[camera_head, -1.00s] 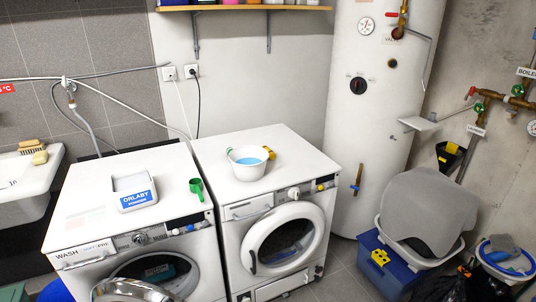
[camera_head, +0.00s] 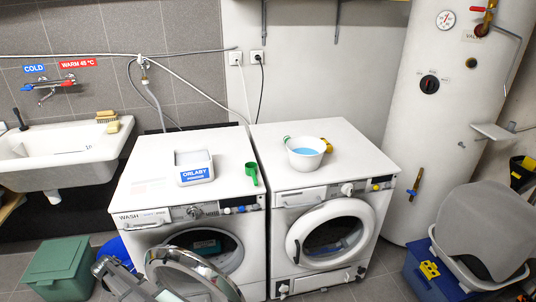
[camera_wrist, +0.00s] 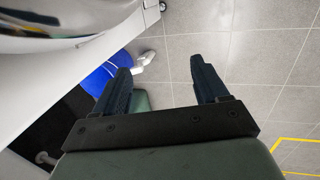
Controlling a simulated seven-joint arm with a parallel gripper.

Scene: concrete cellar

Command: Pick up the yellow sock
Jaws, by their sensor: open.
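I cannot make out a yellow sock for certain in either view.
A green lidded bin (camera_head: 60,267) stands at lower left beside a round blue thing (camera_head: 113,250). A blue box (camera_head: 428,278) and a grey-draped basket (camera_head: 487,225) stand at right. A white sink (camera_head: 60,155) is at left.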

